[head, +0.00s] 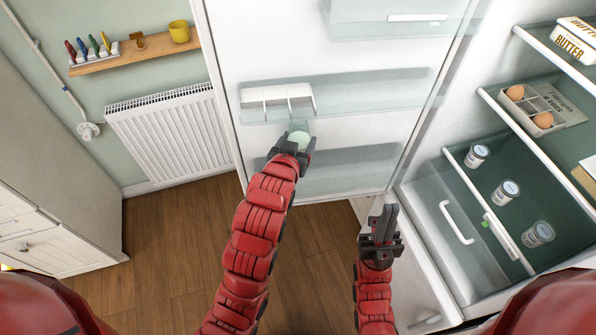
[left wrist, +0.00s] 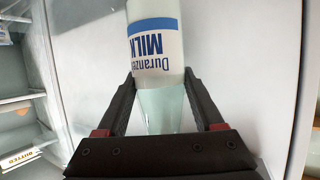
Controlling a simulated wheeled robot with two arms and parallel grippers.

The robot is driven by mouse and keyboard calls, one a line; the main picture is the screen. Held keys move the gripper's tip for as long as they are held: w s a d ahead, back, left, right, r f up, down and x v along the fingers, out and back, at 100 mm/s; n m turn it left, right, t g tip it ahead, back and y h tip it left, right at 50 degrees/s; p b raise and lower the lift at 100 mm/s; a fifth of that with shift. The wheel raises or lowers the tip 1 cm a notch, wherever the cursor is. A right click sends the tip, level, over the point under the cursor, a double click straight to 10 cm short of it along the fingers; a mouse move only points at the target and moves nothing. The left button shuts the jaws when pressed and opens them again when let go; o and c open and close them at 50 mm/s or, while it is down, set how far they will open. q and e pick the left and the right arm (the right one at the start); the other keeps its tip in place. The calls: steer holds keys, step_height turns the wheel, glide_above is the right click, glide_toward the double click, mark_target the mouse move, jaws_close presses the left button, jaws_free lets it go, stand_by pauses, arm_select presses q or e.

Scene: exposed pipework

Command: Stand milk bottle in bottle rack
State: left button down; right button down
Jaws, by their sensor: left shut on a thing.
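The milk bottle (left wrist: 155,45) has a white label with a blue band, and its lettering appears upside down in the left wrist view. My left gripper (head: 297,146) is shut on it, with a finger on each side of its pale green glass. In the head view only a small pale part of the bottle (head: 299,137) shows beyond the gripper. The white bottle rack (head: 277,96) sits on a clear fridge-door shelf, just beyond and slightly left of the bottle. My right gripper (head: 383,222) is low and to the right, apart from everything; its finger gap is unclear.
The open fridge door (head: 270,45) has clear shelves above and below the rack. Inside the fridge are butter (head: 574,40), an egg carton (head: 541,108) and several small jars (head: 505,193). A radiator (head: 170,130) and a wall shelf (head: 135,53) are on the left.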

arm_select(q)
step_height(320, 180, down, 6)
steer(key=p, duration=0.3)
steer(key=shift+w, duration=0.1)
steer(key=shift+f+p, duration=0.35)
steer(key=shift+f, duration=0.45)
steer(key=f+p, duration=0.1)
steer(key=f, duration=0.1)
steer(key=f+p, duration=0.1)
steer(key=shift+w+f+p, duration=0.25)
steer(key=shift+f+p, duration=0.05)
steer(key=shift+p, duration=0.05)
steer(key=shift+f, duration=0.1)
steer(key=shift+f, duration=0.1)
jaws_free()
